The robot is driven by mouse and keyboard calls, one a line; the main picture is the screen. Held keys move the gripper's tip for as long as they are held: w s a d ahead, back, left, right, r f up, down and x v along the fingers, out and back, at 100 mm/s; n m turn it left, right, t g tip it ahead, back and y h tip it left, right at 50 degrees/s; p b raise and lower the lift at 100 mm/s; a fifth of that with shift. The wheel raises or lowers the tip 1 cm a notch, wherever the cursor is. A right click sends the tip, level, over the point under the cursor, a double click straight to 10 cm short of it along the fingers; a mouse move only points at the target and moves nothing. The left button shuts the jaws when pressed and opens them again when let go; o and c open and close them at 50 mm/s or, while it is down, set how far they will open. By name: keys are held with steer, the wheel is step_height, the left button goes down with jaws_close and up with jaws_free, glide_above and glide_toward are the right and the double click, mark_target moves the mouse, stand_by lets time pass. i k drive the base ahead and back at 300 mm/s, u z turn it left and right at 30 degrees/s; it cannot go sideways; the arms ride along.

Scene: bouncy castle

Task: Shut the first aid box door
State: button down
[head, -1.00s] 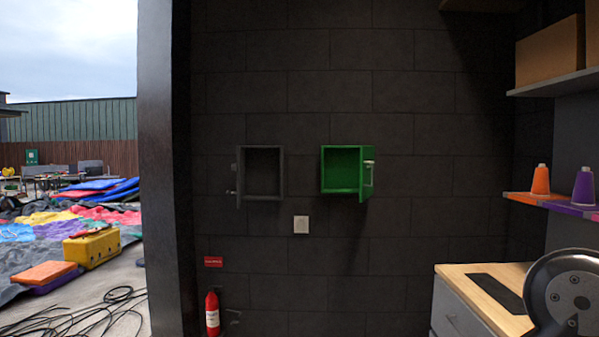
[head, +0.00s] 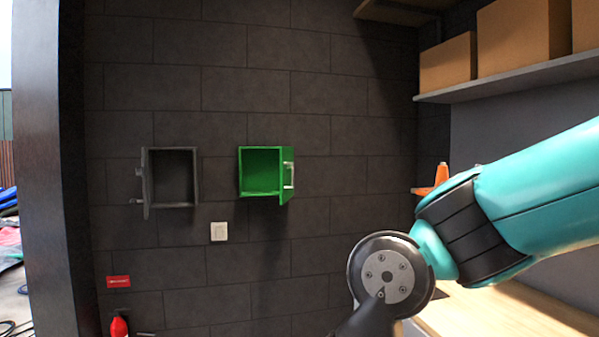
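The green first aid box (head: 259,172) is fixed to the dark block wall. Its door (head: 287,175) is hinged on the right and stands open, swung out toward me, with a pale handle on it. The inside of the box looks empty. My teal arm reaches in from the right, with a round dark wrist joint low in the picture, below and right of the box. My gripper itself is not visible; the arm's end runs out of the bottom of the picture. Nothing of mine touches the door.
A grey box (head: 173,178) with its door open on the left hangs left of the green one. A white switch (head: 219,232), red sign (head: 118,282) and fire extinguisher (head: 119,325) are below. A wooden counter (head: 500,308) and a shelf with cartons (head: 520,80) are at right.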

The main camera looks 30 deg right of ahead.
mark_target(286, 152)
steer(key=u, duration=0.05)
steer(key=i, duration=2.05)
steer(key=z, duration=0.5)
